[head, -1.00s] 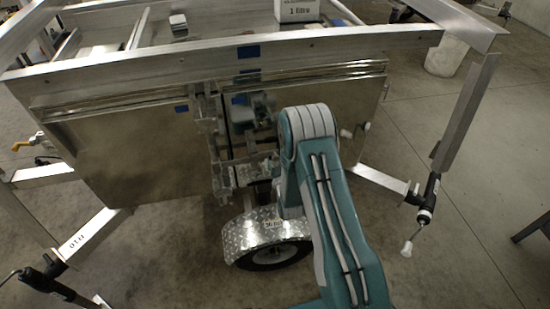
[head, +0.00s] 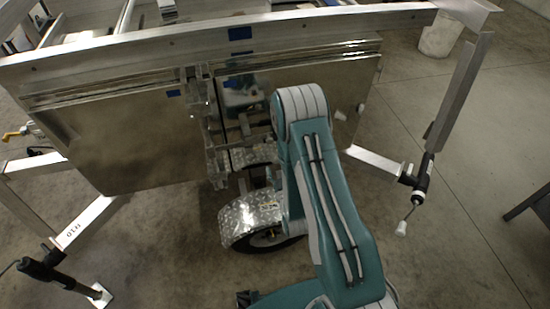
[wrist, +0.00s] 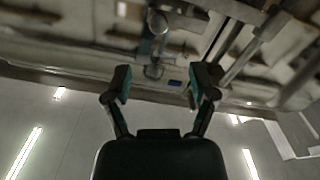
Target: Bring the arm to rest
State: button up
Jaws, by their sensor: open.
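My gripper (wrist: 162,86) shows in the wrist view with its two dark fingers spread apart and nothing between them. Blurred metal parts of the trailer lie beyond the fingertips, and I see no contact. In the head view my teal and grey arm (head: 335,215) is bent, with its elbow in front of the trailer's metal panel (head: 135,140). I cannot make out the gripper clearly in the head view.
The aluminium trailer frame (head: 330,22) spans the top of the head view. A wheel under a diamond-plate fender (head: 250,215) is close beside my arm. Support jacks stand at right (head: 422,180) and lower left (head: 45,270). Open concrete floor (head: 470,240) lies to the right.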

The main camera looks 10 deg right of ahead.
notch_tip(320, 180, up, 20)
jog(key=w+m+g, duration=0.2)
jog(key=g, duration=0.4)
jog(key=s+r+g, duration=0.3)
jog(key=s+r, duration=0.3)
jog(key=s, duration=0.7)
jog(key=s+r+m+g, duration=0.1)
jog(key=s+r+g, duration=0.2)
jog(key=s, duration=1.1)
notch_tip(320, 180, up, 3)
jog(key=shift+r+m, duration=0.2)
jog(key=shift+m, duration=0.1)
